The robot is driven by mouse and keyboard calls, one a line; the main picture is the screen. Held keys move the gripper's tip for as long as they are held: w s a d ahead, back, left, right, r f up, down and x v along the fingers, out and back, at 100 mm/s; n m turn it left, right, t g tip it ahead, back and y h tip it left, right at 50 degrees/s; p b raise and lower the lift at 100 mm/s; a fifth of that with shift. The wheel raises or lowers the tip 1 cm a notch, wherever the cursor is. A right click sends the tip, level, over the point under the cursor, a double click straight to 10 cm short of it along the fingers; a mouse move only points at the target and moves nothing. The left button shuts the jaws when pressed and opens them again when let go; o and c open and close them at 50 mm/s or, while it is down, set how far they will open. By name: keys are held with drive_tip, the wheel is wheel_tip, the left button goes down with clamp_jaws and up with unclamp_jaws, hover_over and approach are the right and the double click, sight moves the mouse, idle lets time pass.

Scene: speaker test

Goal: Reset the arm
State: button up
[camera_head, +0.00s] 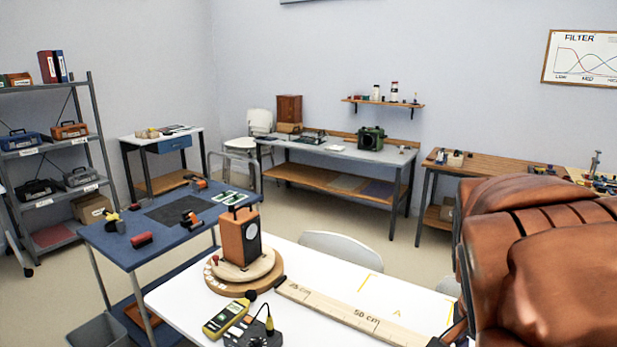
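My gripper is not in view, and I cannot make out my arm for certain in the head view. Whether the gripper is open or shut does not show. A white table (316,257) stands close in front. On it an orange-brown speaker box (239,238) stands upright on a round wooden turntable (222,279). A long wooden ruler board (350,313) with centimetre marks lies beside it. A yellow handheld meter (226,319) and a black box with a knob (254,335) lie at the front edge.
A large brown leather-like padded shape (545,255) fills the lower right and hides what is behind it. A blue cart (128,253) stands left of the table, a grey bin (97,332) below it. Shelves and workbenches line the walls. Open floor (330,216) lies between.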

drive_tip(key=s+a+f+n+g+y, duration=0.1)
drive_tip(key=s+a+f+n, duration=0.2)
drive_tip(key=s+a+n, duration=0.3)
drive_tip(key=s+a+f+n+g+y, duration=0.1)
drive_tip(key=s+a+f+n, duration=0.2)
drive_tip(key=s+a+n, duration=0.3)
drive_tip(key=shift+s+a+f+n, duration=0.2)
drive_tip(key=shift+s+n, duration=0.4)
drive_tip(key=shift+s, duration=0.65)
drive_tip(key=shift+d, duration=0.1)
